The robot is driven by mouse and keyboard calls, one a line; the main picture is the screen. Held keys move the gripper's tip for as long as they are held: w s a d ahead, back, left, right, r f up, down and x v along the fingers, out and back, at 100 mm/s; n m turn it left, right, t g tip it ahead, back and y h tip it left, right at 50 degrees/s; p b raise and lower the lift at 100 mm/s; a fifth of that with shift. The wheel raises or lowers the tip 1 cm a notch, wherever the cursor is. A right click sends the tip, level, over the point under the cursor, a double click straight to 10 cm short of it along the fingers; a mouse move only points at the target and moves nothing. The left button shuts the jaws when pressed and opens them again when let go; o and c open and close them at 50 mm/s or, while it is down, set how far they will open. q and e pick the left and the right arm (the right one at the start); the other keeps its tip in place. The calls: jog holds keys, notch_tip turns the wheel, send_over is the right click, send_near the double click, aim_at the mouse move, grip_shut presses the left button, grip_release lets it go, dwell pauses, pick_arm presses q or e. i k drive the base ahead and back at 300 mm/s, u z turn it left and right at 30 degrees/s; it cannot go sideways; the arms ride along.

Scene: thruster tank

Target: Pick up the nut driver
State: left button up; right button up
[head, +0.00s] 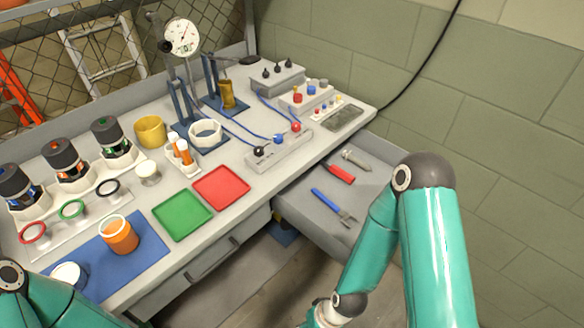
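Three hand tools lie in the open drawer (300,212) at the right front of the bench. One has a red handle (341,174), one has a blue handle (325,200) with a forked grey metal end, and a small grey piece (356,159) lies behind the red one. The red-handled tool looks most like a nut driver, but its tip is too small to be sure. My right arm comes down at the right, in front of the drawer, and its gripper is below the picture. My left arm shows only at the lower left corner; its gripper is out of view.
The bench holds a green tray (182,214), a red tray (221,188), an orange cup (119,235) on a blue mat (150,256), and a control box (279,150) with cables. A block wall (500,130) stands to the right. The drawer floor around the tools is clear.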

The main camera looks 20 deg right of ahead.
aim_at(338, 173)
jog(key=z, duration=0.65)
jog(key=i, duration=0.15)
jog(key=u, duration=2.3)
jog(key=k, duration=2.3)
jog(key=z, duration=0.85)
jog(key=i, duration=1)
